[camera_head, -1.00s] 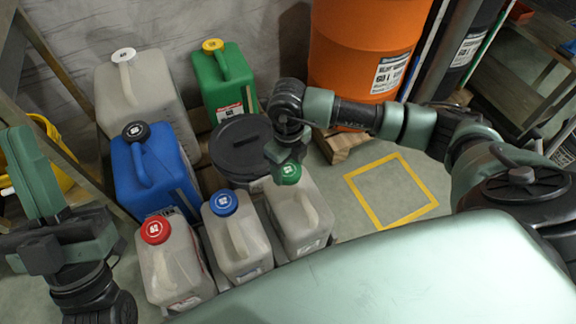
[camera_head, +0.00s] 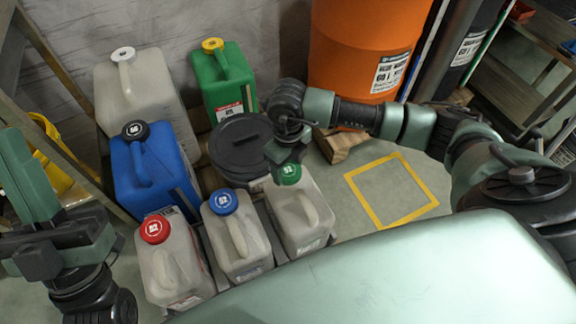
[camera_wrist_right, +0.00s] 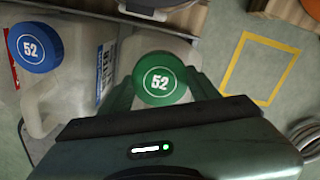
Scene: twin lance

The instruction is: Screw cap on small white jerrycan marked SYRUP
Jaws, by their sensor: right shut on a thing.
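Three small whitish jerrycans stand in a front row, with a red cap (camera_head: 155,229), a blue cap (camera_head: 223,202) and a green cap (camera_head: 287,173). My right gripper (camera_head: 285,160) points down over the right-hand jerrycan (camera_head: 303,218) and is shut on the green cap. I cannot make out the word SYRUP on any label. The cap's thread and seating are hidden. My left gripper (camera_head: 40,220) is at the left edge, away from the cans; its jaws are unclear.
Behind stand a blue jerrycan (camera_head: 150,175), a large grey jerrycan (camera_head: 140,95), a green jerrycan (camera_head: 224,80) and a round black-lidded container (camera_head: 240,145). An orange drum (camera_head: 365,45) stands at the back. A yellow floor square (camera_head: 391,190) on the right is empty.

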